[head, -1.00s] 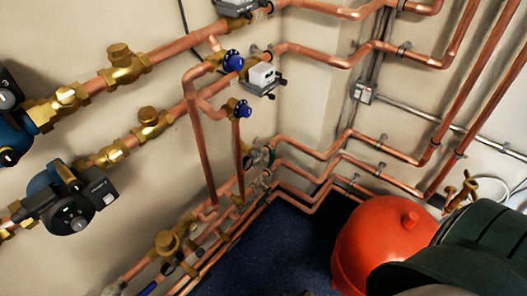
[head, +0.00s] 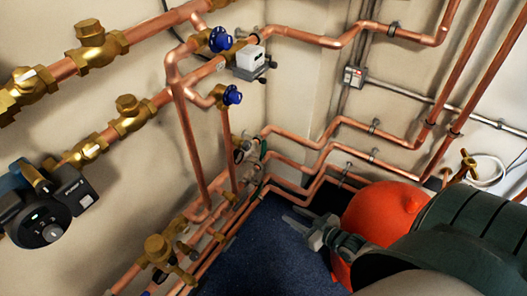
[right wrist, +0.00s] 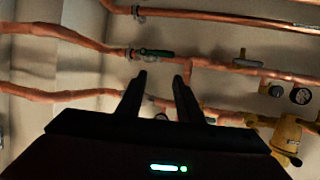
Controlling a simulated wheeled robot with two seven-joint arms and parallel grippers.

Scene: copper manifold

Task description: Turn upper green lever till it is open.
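In the right wrist view a dark green lever (right wrist: 156,53) lies along the upper copper pipe, just beyond and above my fingertips and apart from them. In the head view a small green lever (head: 263,148) shows at the pipe valves near the wall corner. My right gripper (head: 287,220) is left of the red tank, over the blue floor, right of and below the valves. In the right wrist view my right gripper (right wrist: 160,78) has its two fingers apart with nothing between them. My left gripper is not in view.
A red tank (head: 381,215) stands beside my right arm. Copper pipes (head: 185,130) with brass fittings (head: 158,248) and blue-knobbed valves (head: 232,95) line the left wall. A pump (head: 45,222) is at the left. The blue floor (head: 250,260) is clear below the valves.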

